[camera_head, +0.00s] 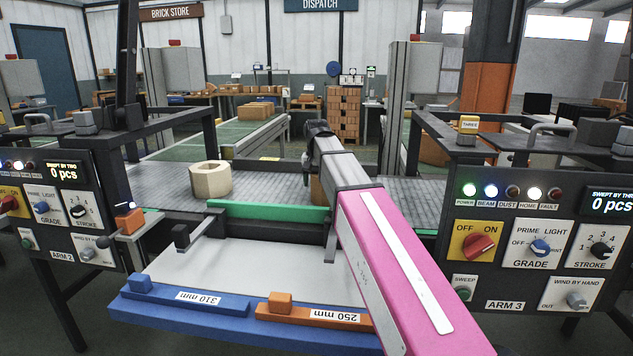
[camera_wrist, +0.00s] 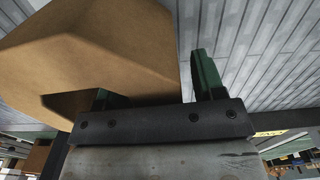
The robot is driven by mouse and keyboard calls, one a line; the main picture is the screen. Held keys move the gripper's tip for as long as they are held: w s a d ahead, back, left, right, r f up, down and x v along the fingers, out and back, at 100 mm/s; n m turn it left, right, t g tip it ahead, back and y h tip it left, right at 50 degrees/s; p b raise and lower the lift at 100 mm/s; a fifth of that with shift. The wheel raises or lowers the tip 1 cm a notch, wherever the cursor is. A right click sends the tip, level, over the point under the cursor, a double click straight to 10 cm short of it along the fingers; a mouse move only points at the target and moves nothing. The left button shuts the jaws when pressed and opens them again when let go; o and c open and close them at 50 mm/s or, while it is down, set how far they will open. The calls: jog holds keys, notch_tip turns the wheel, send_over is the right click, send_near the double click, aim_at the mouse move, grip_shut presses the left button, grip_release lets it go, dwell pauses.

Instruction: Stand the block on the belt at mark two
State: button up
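A tan, many-sided ring-shaped block (camera_head: 210,180) with a hole in its top stands on the grey belt (camera_head: 155,187), left of my arm. Another tan block (camera_head: 317,190) shows partly behind my gripper (camera_head: 312,165), which hides most of it. In the wrist view a large tan block (camera_wrist: 95,45) fills the upper left, close to my gripper (camera_wrist: 155,88). Its two green fingers are spread apart. The left finger overlaps the block's shaded lower part; the right finger has a gap to the block's edge. I cannot make out a mark labelled two.
A green strip (camera_head: 268,211) edges the belt's near side, before a pale tray (camera_head: 250,262). Blue (camera_head: 180,309) and orange (camera_head: 315,316) bars lie at its front. Control panels for arm 2 (camera_head: 60,213) and arm 3 (camera_head: 535,245) flank it.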

notch_tip(320, 180, up, 12)
jog(key=shift+r, duration=0.15)
dwell(0.5)
